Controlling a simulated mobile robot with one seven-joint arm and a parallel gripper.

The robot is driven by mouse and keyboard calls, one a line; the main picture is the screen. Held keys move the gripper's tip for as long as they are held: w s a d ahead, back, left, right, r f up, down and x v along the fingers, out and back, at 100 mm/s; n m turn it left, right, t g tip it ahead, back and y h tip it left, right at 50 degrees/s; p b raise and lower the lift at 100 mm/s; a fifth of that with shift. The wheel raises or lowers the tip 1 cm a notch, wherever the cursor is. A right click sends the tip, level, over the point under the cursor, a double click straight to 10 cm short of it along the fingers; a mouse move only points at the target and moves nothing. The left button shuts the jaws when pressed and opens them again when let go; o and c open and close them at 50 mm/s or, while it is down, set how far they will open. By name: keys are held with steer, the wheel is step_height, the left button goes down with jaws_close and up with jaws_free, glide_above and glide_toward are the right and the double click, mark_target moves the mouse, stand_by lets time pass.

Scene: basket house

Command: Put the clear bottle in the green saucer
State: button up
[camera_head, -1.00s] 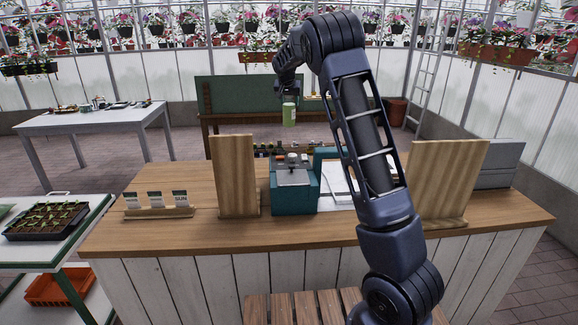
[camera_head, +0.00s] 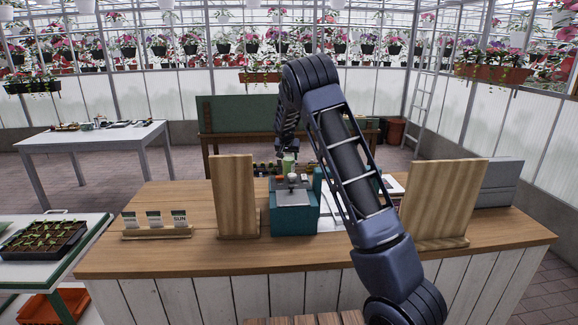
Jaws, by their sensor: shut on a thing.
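My gripper (camera_head: 288,151) is small in view, above the far side of the counter behind the teal register. It is shut on a pale green-tinted bottle (camera_head: 289,163), which appears to be the clear bottle. The bottle hangs roughly upright, and its lower part is hidden behind items on the register. I cannot tell whether it touches anything below. I cannot make out a green saucer; the area behind the register is partly hidden.
The teal register (camera_head: 294,215) stands on the wooden counter (camera_head: 170,252). An upright wooden board (camera_head: 234,197) is left of it, another board (camera_head: 440,203) to the right. A seed-packet rack (camera_head: 156,226) is at left. Small dark items line the counter's far edge.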

mark_target(289, 164)
steer(key=shift+f, duration=2.25)
steer(key=shift+f, duration=0.15)
steer(key=o, duration=1.5)
